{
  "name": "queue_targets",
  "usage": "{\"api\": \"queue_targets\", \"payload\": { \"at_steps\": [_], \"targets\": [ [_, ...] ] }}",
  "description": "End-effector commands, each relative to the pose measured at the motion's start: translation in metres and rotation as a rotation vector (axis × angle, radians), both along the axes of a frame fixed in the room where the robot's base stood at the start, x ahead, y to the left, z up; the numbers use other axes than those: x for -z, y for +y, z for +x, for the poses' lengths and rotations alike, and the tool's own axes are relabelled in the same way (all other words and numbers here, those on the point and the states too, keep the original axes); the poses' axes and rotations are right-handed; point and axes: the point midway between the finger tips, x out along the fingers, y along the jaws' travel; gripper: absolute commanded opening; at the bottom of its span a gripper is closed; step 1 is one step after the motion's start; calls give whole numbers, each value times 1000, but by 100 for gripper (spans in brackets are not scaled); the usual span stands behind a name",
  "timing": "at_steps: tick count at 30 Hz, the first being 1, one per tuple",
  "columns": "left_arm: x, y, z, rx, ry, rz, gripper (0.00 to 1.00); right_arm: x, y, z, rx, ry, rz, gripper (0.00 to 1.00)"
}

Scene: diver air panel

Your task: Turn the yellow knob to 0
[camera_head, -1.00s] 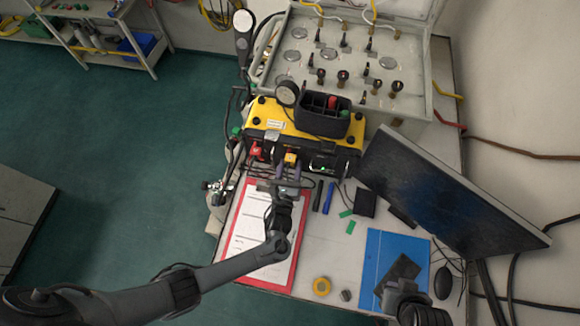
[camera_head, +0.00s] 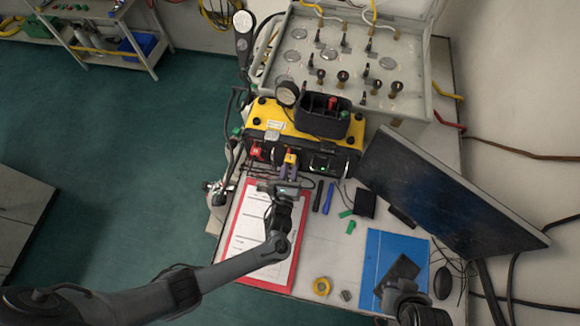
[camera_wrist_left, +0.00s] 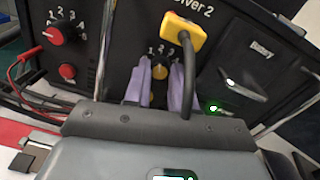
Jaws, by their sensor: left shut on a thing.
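The yellow knob (camera_wrist_left: 159,72) is on the black front panel, under small printed numbers, in the left wrist view. The purple fingers of my left gripper (camera_wrist_left: 161,68) stand on either side of it and are shut on it. The knob is partly hidden between them, so I cannot read where it points. In the head view my left gripper (camera_head: 289,170) reaches the front of the yellow-topped air panel (camera_head: 254,111). My right gripper (camera_head: 403,289) is at the bottom right, over the blue folder; its jaws are not clear.
A yellow plug (camera_wrist_left: 183,34) with a dark cable hangs just above and right of the knob. A red knob (camera_wrist_left: 62,33) is to the left. A clipboard (camera_head: 240,232) lies below my left gripper. A monitor (camera_head: 455,190) stands at the right.

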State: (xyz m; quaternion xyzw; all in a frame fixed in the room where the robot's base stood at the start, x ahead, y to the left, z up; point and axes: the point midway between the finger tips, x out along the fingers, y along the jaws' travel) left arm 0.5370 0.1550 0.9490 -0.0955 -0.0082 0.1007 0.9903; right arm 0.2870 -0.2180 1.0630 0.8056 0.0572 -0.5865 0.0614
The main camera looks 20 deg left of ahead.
Motion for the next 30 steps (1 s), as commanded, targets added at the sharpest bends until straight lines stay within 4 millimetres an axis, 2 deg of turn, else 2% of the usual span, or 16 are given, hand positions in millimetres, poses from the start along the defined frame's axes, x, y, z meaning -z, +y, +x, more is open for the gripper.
{"api": "queue_targets", "payload": {
  "at_steps": [8,30],
  "targets": [
    [-2,0,0,-1,-33,-197,0,-8,1,0,1,0,2,0],
    [-1,1,0,-2,-148,-881,0,-18,-2,0,-5,0,-7,0]
  ]
}}
